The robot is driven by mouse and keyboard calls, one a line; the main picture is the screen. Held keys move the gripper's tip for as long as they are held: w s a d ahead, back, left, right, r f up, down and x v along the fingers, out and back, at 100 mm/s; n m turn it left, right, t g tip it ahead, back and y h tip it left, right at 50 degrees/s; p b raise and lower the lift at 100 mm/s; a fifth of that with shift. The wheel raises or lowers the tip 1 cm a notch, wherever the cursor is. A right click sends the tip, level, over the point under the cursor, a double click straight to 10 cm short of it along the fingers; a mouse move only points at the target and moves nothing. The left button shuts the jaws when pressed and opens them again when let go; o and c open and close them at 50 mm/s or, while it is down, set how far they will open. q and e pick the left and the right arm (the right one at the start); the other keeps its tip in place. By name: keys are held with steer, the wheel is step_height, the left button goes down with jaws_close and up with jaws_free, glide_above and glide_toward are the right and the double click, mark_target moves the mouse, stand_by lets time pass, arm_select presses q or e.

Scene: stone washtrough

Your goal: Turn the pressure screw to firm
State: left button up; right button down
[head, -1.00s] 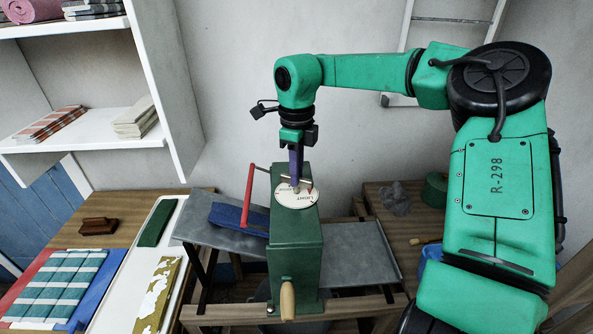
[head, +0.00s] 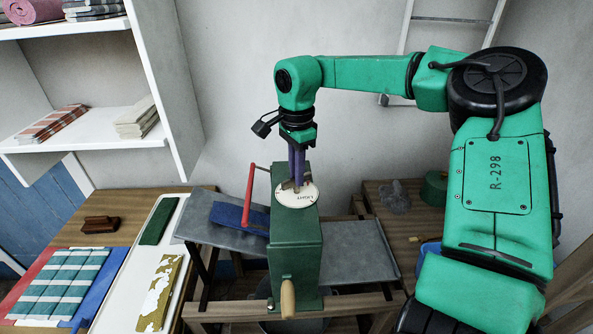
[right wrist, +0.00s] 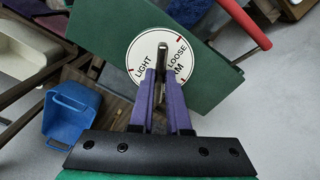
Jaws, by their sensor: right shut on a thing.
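The green wringer box (head: 296,245) stands on a wooden frame. On its top is a round white dial (head: 305,200), also in the right wrist view (right wrist: 143,52), where LIGHT, LOOSE and a partly covered word ending in M can be read. The pressure screw's small metal bar (right wrist: 163,42) stands over the dial. My right gripper (head: 297,182) reaches down from above with its purple fingers (right wrist: 163,72) shut on the screw's bar. The fingers hide part of the dial and bar. My left gripper is not in view.
A red lever (head: 249,195) rises at the box's left side and a wooden handle (head: 287,300) sticks out in front. Grey trays flank the box, with a folded blue cloth (head: 238,217) on the left one. A blue bucket (right wrist: 70,108) is below.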

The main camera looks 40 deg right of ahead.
steer(key=n, duration=0.6)
steer(key=shift+p, duration=0.3)
steer(key=n, duration=0.6)
stand_by(0.3)
steer(key=c, duration=0.9)
jaws_free()
